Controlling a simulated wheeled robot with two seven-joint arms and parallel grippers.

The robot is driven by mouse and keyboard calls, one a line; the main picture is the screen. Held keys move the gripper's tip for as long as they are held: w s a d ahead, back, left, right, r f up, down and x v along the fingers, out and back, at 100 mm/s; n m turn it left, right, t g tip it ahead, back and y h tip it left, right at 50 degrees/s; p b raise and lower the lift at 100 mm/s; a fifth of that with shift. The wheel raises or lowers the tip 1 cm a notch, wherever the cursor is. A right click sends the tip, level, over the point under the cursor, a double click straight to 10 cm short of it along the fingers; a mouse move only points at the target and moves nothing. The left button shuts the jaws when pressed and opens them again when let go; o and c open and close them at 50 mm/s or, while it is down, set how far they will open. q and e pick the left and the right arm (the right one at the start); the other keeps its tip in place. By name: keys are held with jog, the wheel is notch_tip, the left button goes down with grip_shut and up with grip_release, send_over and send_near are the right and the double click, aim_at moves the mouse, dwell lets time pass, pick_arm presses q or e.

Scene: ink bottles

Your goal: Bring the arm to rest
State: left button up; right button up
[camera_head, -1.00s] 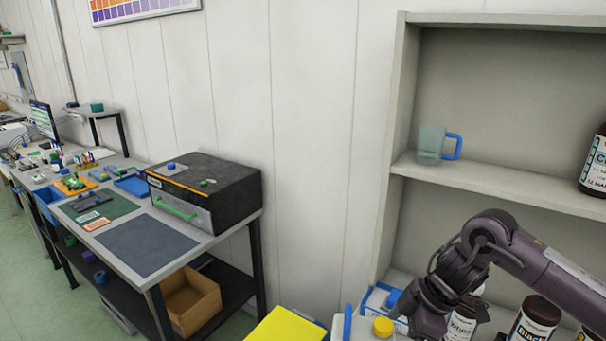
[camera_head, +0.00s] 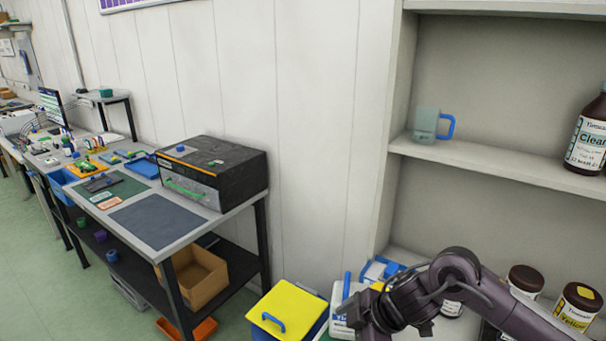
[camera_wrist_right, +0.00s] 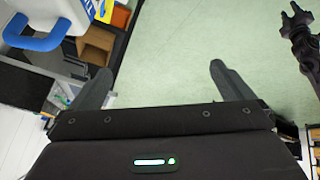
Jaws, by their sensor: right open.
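My right arm comes in from the lower right in the head view, in front of the shelf. Its gripper end hangs at the bottom edge and its fingers are not clear there. In the right wrist view my right gripper (camera_wrist_right: 160,82) has its two fingers wide apart, with only green floor between them. The left arm is not in the head view.
A shelf unit (camera_head: 480,160) holds a mug with a blue handle (camera_head: 426,124), a brown "Clear" bottle (camera_head: 588,135) and, lower, a yellow-labelled bottle (camera_head: 577,308). A yellow-lidded bin (camera_head: 290,305) and white jug (camera_head: 340,310) stand beside my arm. A workbench (camera_head: 235,212) is left.

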jog(key=s+a+r+m+t+y, duration=0.25)
jog(key=a+t, duration=0.25)
jog(key=a, duration=0.5)
jog(key=s+d+f+m+g+h, duration=0.2)
jog(key=s+d+f+m+h, duration=0.2)
jog(key=s+d+m, duration=0.5)
jog(key=s+d+f+m+g+h, duration=0.2)
jog(key=s+d+f+m+h, duration=0.25)
jog(key=s+d, duration=0.55)
notch_tip(320, 180, down, 28)
jog(key=d+g, duration=0.2)
jog(key=s+d+f, duration=0.3)
jog(key=s+f, duration=1.6)
jog(key=shift+s+d+f+n+g, duration=0.2)
jog(key=shift+f+n+g, duration=0.1)
jog(key=shift+f+g, duration=0.1)
